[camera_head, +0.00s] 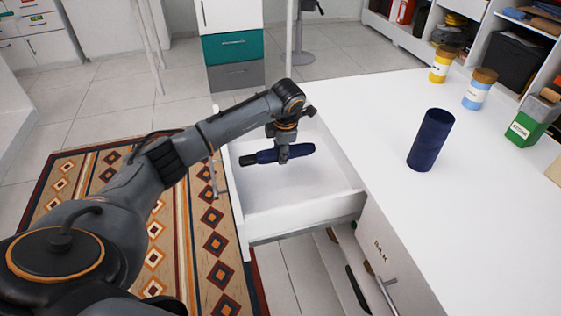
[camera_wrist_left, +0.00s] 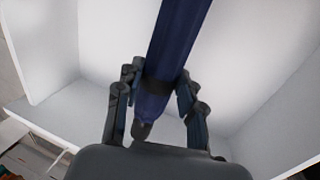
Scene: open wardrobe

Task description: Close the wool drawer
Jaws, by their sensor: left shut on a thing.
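A white drawer (camera_head: 300,222) is pulled out from the white counter in the head view. Its front faces left and any label on it is hidden, so I cannot tell whether it is the wool drawer. A bar handle (camera_head: 213,180) shows on its front. My left gripper (camera_head: 283,154) is over the drawer's interior, shut on a dark blue rod-shaped thing with a black end (camera_head: 265,156), like a folded umbrella. The same blue thing (camera_wrist_left: 178,40) runs between the fingers in the left wrist view, with white drawer walls around it. My right gripper is not in view.
A dark blue cylinder (camera_head: 431,140) stands tilted-looking on the white counter (camera_head: 390,110). Yellow (camera_head: 441,64), blue (camera_head: 479,89) and green (camera_head: 532,119) containers stand further right. A front labelled "SILK" (camera_head: 385,250) is below the counter. A patterned rug (camera_head: 160,215) lies left.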

